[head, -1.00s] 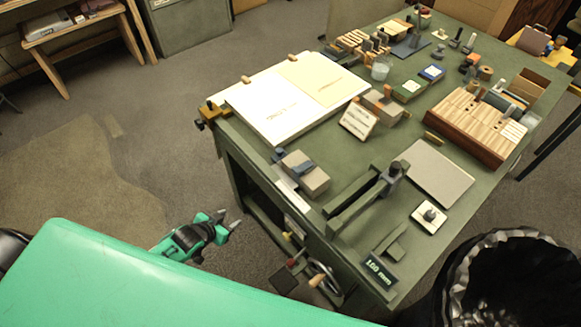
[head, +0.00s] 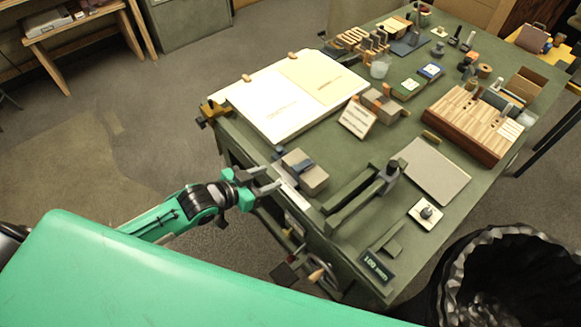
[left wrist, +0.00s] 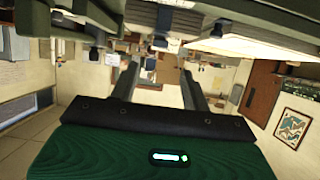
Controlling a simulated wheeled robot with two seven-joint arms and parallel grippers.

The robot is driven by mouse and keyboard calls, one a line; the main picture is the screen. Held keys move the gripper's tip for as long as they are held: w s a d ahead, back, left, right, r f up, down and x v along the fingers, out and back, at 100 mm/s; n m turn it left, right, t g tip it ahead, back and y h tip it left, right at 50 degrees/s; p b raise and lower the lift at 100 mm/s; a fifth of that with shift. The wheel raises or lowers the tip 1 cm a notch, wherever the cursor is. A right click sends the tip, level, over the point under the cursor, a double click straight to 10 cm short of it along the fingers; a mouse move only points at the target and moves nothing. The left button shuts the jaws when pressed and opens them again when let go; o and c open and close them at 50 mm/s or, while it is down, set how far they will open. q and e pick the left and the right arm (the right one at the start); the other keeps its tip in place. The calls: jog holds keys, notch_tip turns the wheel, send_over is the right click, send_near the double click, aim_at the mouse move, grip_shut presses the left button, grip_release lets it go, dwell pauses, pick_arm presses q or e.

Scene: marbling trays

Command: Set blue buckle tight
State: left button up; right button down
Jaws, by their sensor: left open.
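A blue buckle or clip (head: 303,166) lies across a beige block (head: 317,181) near the left edge of the green table. A dark strap end shows at the block's left side. Whether the buckle is tight or loose is too small to tell. My left gripper (head: 277,178) is at the table's edge, just left of the block and apart from it. Its two fingers are spread with nothing between them; they also show open in the left wrist view (left wrist: 160,88). The buckle cannot be made out in the left wrist view. My right gripper is not in view.
A white board (head: 270,105) lies behind the block. A small lettered sign (head: 357,118) and a green bar tool (head: 352,198) stand nearby. A handwheel (head: 318,275) hangs under the front edge. A black-lined bin (head: 490,245) stands at the right. Floor left of the table is free.

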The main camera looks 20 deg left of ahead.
aim_at(295, 168)
pick_arm(q)
jog(key=p+x, duration=0.1)
jog(key=x, duration=0.8)
jog(key=shift+w+d, duration=0.1)
jog(key=c, duration=1)
jog(key=shift+f+t+h+b, duration=0.3)
jog(key=shift+f+t+b, duration=0.1)
jog(key=shift+f+b, duration=0.45)
jog(key=shift+t+b, duration=0.3)
jog(key=shift+b, duration=0.3)
jog(key=shift+r+h, duration=0.1)
jog(key=shift+h, duration=0.2)
